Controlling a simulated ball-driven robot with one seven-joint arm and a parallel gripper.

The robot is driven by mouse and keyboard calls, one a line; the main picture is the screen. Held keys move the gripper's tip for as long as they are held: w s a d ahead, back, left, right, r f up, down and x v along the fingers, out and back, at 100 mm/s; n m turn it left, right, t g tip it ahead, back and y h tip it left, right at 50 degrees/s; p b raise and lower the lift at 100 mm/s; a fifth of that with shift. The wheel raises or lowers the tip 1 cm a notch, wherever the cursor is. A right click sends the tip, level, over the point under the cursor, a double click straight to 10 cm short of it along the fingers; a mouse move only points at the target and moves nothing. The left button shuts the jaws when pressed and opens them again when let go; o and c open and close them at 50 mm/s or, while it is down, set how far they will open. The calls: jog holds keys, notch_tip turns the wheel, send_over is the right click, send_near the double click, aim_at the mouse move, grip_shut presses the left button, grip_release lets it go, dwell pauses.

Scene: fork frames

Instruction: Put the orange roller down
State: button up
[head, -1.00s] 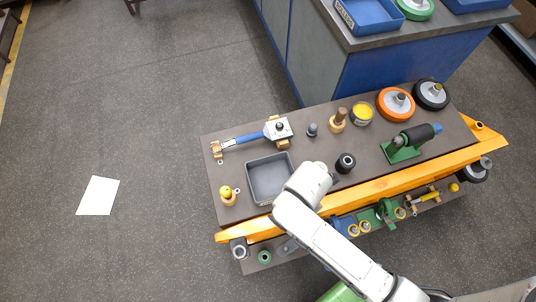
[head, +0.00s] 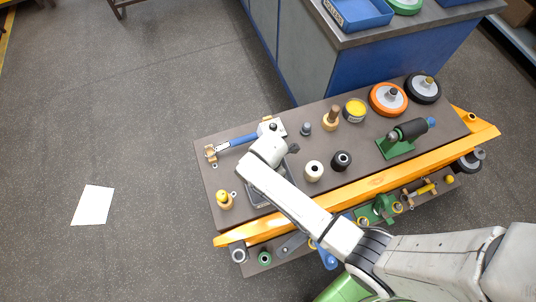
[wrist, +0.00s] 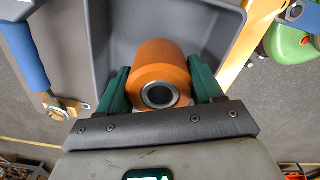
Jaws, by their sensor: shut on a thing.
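The orange roller (wrist: 162,72) is a short cylinder with a metal-lined bore, its end facing the wrist camera. My gripper (wrist: 160,80) is shut on it, one green finger on each side. The roller is over the grey tray (wrist: 225,32), inside its outline in the wrist view. I cannot tell whether it touches the tray floor. In the head view my wrist and forearm cover most of the tray and hide the roller and fingers.
The tray stands on a bench top. A blue-handled tool (head: 238,142) lies behind it and a yellow-topped knob (head: 224,198) stands to its left. A cream roller (head: 314,171) and a black roller (head: 341,160) stand to its right. An orange rail (head: 370,189) runs along the front.

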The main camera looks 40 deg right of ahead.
jog(key=shift+w+f, duration=0.15)
jog(key=shift+w+f+b, duration=0.15)
jog(key=shift+f+b, duration=0.15)
jog(key=shift+f, duration=1.35)
jog(key=shift+f, duration=0.15)
jog(key=o, duration=1.5)
